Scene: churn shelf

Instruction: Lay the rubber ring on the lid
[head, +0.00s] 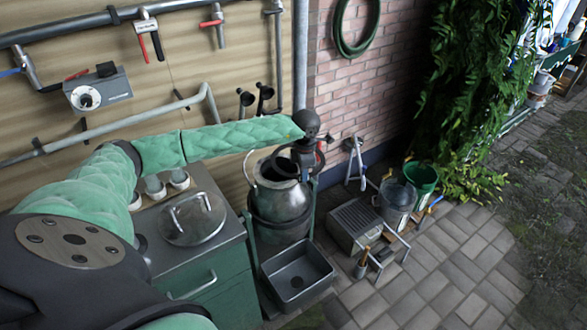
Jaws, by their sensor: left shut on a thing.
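The metal lid (192,219) with its bar handle lies on top of the green cabinet at the lower left. My left arm reaches in from the left, past the lid, to the open metal churn (280,200). My left gripper (303,153) is above the churn's mouth, at its far right side. It is shut on a thin dark curved thing that looks like the rubber ring (284,161). Part of the ring is hidden by the gripper, and I cannot tell whether it touches the churn's rim. My right gripper is not in view.
Small jars (155,187) stand on the cabinet behind the lid. A grey basin (297,277) sits in front of the churn. Right of it are a grey ribbed box (354,224), a metal bucket (396,196) and a green bucket (422,180). Pipes run along the wall.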

